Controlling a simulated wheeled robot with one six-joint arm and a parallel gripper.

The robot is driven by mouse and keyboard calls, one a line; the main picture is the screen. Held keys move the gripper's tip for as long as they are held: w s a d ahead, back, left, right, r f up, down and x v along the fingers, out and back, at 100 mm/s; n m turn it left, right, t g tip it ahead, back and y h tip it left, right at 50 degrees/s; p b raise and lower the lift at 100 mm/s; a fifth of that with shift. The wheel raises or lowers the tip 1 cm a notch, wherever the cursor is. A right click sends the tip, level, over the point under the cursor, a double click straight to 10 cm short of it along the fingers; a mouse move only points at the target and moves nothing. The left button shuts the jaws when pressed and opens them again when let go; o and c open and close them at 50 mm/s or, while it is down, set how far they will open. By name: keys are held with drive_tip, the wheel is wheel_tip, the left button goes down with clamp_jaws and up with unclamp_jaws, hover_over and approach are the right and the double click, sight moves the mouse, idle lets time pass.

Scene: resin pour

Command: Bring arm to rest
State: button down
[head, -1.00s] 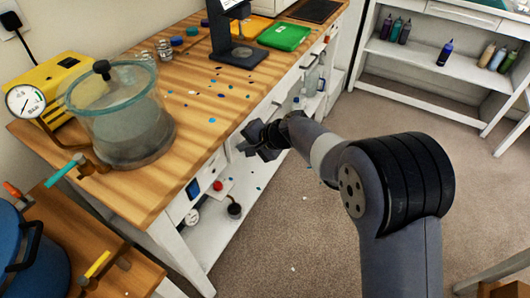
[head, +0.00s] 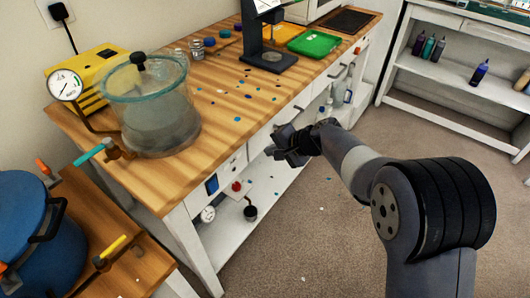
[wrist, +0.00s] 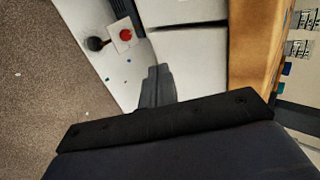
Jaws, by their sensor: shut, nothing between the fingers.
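My gripper (head: 283,150) is shut and empty in the head view. It hangs in front of the long wooden workbench (head: 222,132), beside its white front and a little below the top's front edge. In the wrist view the closed fingers (wrist: 157,88) point toward the bench's white drawer fronts (wrist: 190,45). My arm reaches up from the lower right of the head view, bent at the elbow, and touches nothing that I can see.
On the bench stand a glass vacuum chamber (head: 150,112), a yellow pump (head: 88,70), a black stand (head: 262,45) and a green tray (head: 314,43). A red button (wrist: 126,34) shows on the lower shelf. Carpet floor (head: 310,215) is open below. A blue pot (head: 35,225) stands at lower left.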

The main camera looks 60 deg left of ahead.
drive_tip(key=v, duration=1)
drive_tip(key=shift+w+d+p, duration=0.2)
drive_tip(key=shift+d+p, duration=0.1)
drive_tip(key=shift+d, duration=0.05)
drive_tip(key=shift+a+f, duration=0.1)
drive_tip(key=shift+f, duration=0.1)
approach(256, 148)
wheel_tip(256, 148, down, 4)
drive_tip(key=shift+s+a+f+p, duration=0.1)
drive_tip(key=shift+s+a+p, duration=0.15)
drive_tip(key=shift+a, duration=0.45)
drive_tip(key=shift+s+a+r+p, duration=0.1)
drive_tip(key=shift+s+a+p, duration=0.15)
drive_tip(key=shift+a, duration=0.45)
drive_tip(key=shift+s+a+f+p, duration=0.1)
drive_tip(key=shift+s+a+p, duration=0.1)
drive_tip(key=shift+a, duration=0.5)
